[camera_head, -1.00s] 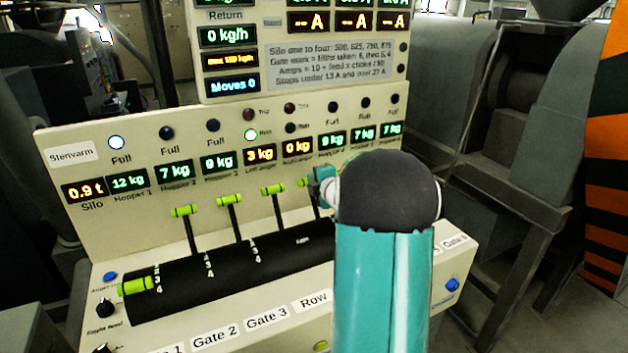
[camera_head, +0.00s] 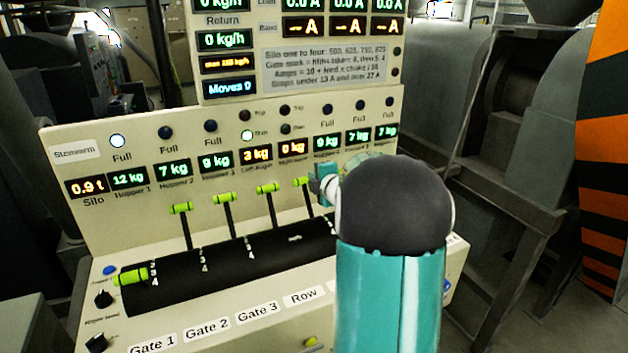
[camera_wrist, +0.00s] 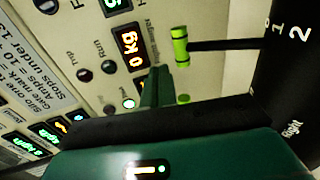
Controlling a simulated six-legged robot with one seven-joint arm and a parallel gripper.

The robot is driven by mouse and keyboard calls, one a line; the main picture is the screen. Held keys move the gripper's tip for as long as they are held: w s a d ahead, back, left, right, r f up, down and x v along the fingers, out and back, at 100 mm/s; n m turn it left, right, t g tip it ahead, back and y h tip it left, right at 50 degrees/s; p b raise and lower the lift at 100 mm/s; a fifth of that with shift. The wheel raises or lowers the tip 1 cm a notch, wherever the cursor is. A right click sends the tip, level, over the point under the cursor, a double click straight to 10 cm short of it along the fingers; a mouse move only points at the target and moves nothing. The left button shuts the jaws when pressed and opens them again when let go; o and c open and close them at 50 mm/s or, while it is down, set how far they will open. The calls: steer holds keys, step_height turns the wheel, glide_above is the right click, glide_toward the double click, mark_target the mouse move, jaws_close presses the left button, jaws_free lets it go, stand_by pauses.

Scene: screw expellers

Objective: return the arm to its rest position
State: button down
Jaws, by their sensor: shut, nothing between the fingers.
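My teal arm with its dark rounded joint rises in front of the control panel (camera_head: 95,210) in the head view and hides the panel's right part. In the wrist view my gripper (camera_wrist: 156,85) is shut and empty, its dark green fingers together in front of the panel. A lever with a lime-green handle (camera_wrist: 180,46) stands beside the fingertips, apart from them in the picture. In the head view the gripper is mostly hidden behind my arm.
Several green-handled levers (camera_head: 225,198) stick up from the black drum (camera_head: 230,262). One green handle (camera_head: 130,277) sits low at the left. Grey machinery (camera_head: 500,210) and an orange-and-black striped post (camera_head: 603,150) stand at the right.

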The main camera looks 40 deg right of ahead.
steer(key=s+a+r, duration=0.2)
steer(key=s+r, duration=0.2)
steer(key=s, duration=0.2)
steer(key=shift+s+r, duration=0.15)
steer(key=shift+r, duration=0.15)
steer(key=s+a+r+m+g+h, duration=0.1)
steer(key=s+a+r+m+g, duration=0.1)
steer(key=a+m, duration=0.35)
steer(key=s+a+r+m+g, duration=0.1)
steer(key=a+r+m, duration=0.15)
steer(key=a, duration=0.65)
steer(key=s+a+f+m+g+y, duration=0.3)
steer(key=s+a, duration=0.6)
steer(key=a, duration=0.3)
steer(key=s+a+f+m+g+y, duration=0.2)
steer(key=s+a+f, duration=0.4)
steer(key=s+a, duration=0.3)
steer(key=a+m+g, duration=0.1)
steer(key=a, duration=0.3)
steer(key=shift+s+f+y, duration=0.15)
steer(key=shift+s+y, duration=0.25)
steer(key=c, duration=2.2)
jaws_free()
steer(key=shift+d, duration=0.1)
